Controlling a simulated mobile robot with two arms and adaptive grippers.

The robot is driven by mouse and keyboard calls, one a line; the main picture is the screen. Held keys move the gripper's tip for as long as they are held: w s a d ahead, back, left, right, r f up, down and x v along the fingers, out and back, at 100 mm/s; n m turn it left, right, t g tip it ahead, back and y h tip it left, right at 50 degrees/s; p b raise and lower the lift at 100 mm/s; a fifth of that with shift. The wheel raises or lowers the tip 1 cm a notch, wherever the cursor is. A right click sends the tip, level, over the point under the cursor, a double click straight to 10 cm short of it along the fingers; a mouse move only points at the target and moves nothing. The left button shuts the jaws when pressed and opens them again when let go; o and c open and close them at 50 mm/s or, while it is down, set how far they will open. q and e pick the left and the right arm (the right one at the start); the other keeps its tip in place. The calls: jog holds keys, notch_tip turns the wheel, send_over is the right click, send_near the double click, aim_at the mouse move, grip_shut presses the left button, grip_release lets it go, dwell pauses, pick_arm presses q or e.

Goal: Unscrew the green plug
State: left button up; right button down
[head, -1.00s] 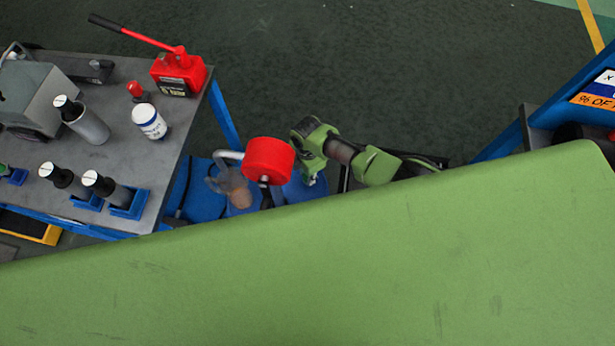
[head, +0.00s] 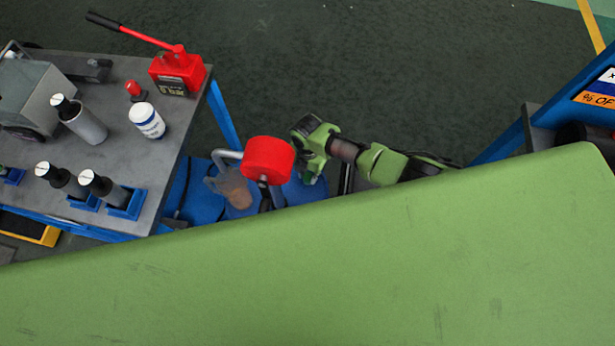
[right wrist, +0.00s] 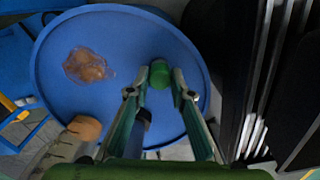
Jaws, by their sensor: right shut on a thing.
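The green plug (right wrist: 159,74) shows in the right wrist view between the fingertips of my right gripper (right wrist: 160,82). The gripper is shut on it, one finger at each side. Behind it is a blue round surface with a raised rim (right wrist: 60,40). In the head view, my right gripper (head: 309,178) points down beside a red cylinder (head: 268,158), over blue round shapes. The plug cannot be made out there. Whether its thread is engaged cannot be seen. My left gripper is not in view.
A grey-topped table (head: 110,130) at left bears a red hand pump (head: 178,72), a white bottle (head: 147,120) and several dark-topped cylinders. A blue frame (head: 540,125) stands at right. Open floor lies behind.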

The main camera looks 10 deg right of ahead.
jog(key=n, duration=0.2)
jog(key=shift+w+n+b, duration=0.15)
jog(key=shift+n+b, duration=0.25)
jog(key=shift+n, duration=0.8)
jog(key=c, duration=1.7)
grip_release()
jog(key=shift+r, duration=0.1)
jog(key=shift+c, duration=0.9)
